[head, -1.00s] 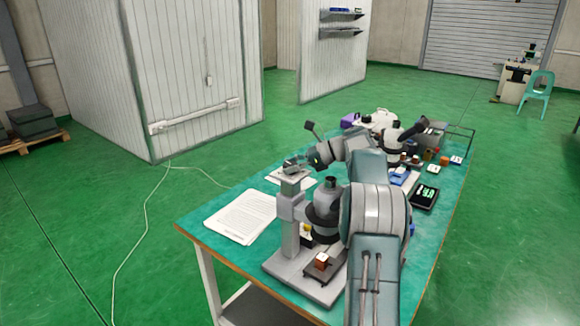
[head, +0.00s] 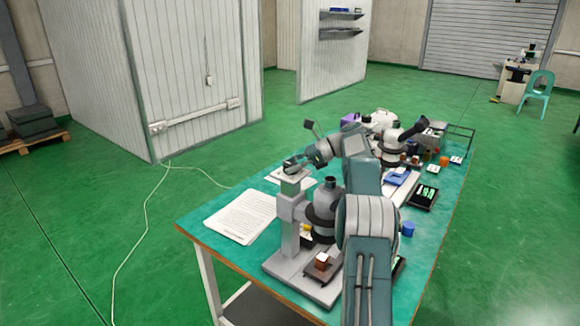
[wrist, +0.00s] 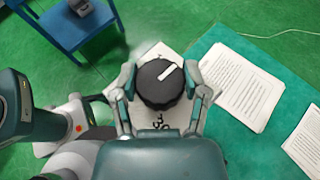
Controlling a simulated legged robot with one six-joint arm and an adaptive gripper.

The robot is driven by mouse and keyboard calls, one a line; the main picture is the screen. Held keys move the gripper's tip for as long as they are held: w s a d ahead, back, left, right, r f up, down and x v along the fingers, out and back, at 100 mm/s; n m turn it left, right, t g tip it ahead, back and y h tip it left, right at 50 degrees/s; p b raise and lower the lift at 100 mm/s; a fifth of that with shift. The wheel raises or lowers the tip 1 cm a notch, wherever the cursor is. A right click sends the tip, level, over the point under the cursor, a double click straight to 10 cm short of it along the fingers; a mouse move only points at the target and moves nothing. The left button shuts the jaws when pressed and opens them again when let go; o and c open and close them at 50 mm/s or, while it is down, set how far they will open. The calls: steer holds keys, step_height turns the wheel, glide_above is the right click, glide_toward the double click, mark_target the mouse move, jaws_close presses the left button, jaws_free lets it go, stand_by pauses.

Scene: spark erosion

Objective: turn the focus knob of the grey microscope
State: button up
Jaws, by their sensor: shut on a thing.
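The grey microscope (head: 292,240) stands upright at the near end of the green-topped table. Its focus knob (wrist: 160,88) is a round, black, ribbed disc with a white mark on top, seen from above in the wrist view. The mark points toward the upper right. My gripper (wrist: 163,80) is shut on the knob, one finger on each side. In the head view my gripper (head: 293,167) is at the top of the microscope's column, where its fingers hide most of the knob.
Printed sheets (head: 243,216) lie left of the microscope. A small brown block (head: 321,261) sits on its stage. A blue cup (head: 408,229), a black tray (head: 424,196) and another microscope (head: 392,140) are farther along the table. Open floor surrounds the table.

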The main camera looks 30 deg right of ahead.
steer(key=o, duration=1)
steer(key=shift+r, duration=0.1)
steer(key=shift+o, duration=0.7)
steer(key=shift+d, duration=0.15)
steer(key=shift+m+t, duration=0.3)
steer(key=shift+t, duration=0.1)
